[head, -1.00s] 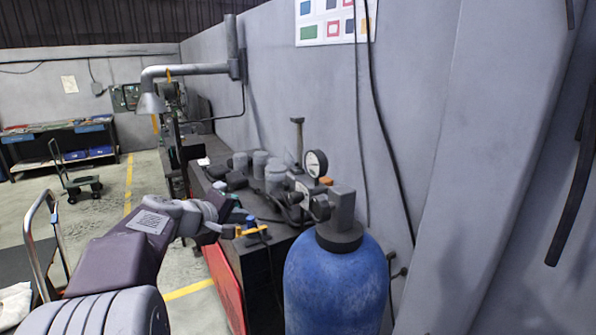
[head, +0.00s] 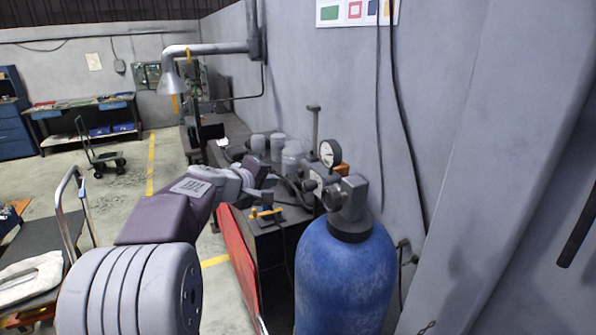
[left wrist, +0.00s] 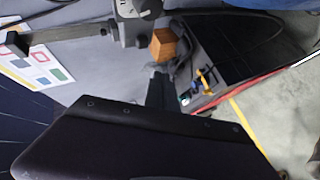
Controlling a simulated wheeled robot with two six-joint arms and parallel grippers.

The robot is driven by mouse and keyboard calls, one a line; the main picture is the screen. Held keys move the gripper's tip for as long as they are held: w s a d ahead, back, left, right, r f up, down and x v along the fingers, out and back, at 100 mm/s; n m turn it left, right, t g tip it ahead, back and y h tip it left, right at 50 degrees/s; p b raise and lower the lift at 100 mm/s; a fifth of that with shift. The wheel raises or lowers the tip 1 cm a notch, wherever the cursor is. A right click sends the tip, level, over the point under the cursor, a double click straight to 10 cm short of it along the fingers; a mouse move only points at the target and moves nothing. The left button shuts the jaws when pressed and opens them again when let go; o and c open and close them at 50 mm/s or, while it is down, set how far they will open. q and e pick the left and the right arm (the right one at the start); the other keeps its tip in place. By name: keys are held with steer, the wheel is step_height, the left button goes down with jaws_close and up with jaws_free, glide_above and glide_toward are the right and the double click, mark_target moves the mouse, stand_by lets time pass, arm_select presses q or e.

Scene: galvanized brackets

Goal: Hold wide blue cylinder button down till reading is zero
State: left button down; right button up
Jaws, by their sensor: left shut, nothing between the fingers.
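The wide blue cylinder (head: 345,280) stands upright at the front, with a grey valve block (head: 354,195) on top. A round white-faced gauge (head: 330,153) sits behind the valve; its reading is too small to make out. I cannot pick out a button. My left gripper (head: 264,170) is shut and empty, left of the valve and apart from the cylinder, over the bench. In the left wrist view its dark fingers (left wrist: 158,92) point toward an orange-brown block (left wrist: 164,44). A blue strip at the top right edge there looks like the cylinder. My right gripper is out of view.
The dark bench (head: 285,214) holds grey canisters (head: 277,146), hoses and a yellow-handled tool (head: 266,213). A wall stands close on the right, with hanging cables (head: 402,120). A trolley (head: 30,250) stands left; floor between is open.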

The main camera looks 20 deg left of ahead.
mark_target(300, 174)
arm_select(q)
steer(key=shift+w+d, duration=1.2)
steer(key=shift+w, duration=0.3)
stand_by(0.9)
steer(key=shift+w+d, duration=0.25)
steer(key=shift+w, duration=0.05)
steer(key=shift+w+d, duration=0.35)
steer(key=shift+w, duration=0.05)
stand_by(2.1)
steer(key=shift+s+a, duration=0.1)
steer(key=shift+s, duration=0.05)
steer(key=shift+s+a+b, duration=0.3)
steer(key=shift+s+a, duration=0.15)
steer(key=shift+s, duration=0.1)
